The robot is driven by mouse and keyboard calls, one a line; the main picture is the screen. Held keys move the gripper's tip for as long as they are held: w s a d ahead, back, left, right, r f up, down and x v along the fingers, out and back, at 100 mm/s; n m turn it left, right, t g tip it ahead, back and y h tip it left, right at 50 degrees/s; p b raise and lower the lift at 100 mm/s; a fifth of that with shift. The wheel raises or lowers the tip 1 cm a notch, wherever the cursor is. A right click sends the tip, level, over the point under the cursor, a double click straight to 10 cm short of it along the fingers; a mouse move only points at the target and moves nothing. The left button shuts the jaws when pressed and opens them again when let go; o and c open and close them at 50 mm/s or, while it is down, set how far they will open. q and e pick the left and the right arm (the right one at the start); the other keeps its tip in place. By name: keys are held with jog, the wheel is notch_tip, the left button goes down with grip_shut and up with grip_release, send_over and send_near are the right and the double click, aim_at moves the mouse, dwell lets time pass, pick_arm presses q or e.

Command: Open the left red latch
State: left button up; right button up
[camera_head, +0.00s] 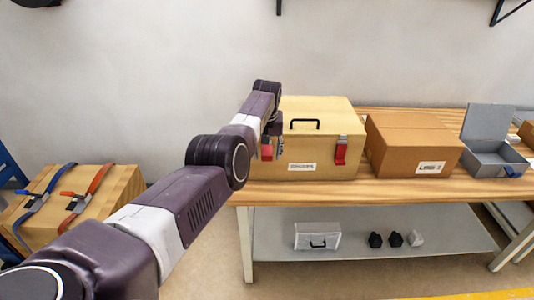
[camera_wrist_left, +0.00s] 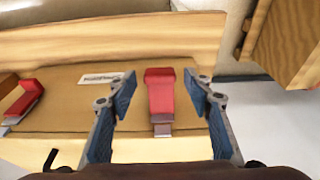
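The left red latch (camera_head: 266,151) is on the front of the light wooden case (camera_head: 320,115), partly hidden by my left arm. In the left wrist view this red latch (camera_wrist_left: 160,90) lies between the fingers of my left gripper (camera_wrist_left: 159,77). The two blue-padded fingers are open, one on each side, with a visible gap to the latch. In the head view my left gripper (camera_head: 279,141) is at the left part of the case front, mostly hidden behind the arm. The right red latch (camera_head: 341,151) also shows in the left wrist view (camera_wrist_left: 26,97). My right gripper is not in view.
The case stands on a wooden workbench (camera_head: 300,191), beside a cardboard box (camera_head: 412,138) and a grey open box (camera_head: 487,130). A strapped wooden box (camera_head: 105,202) is at the left. A white case (camera_head: 318,234) and small blocks are on the lower shelf.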

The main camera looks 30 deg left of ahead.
pick_arm(q)
jog(key=shift+v, duration=0.8)
jog(key=v, duration=1)
jog(key=shift+r, duration=0.2)
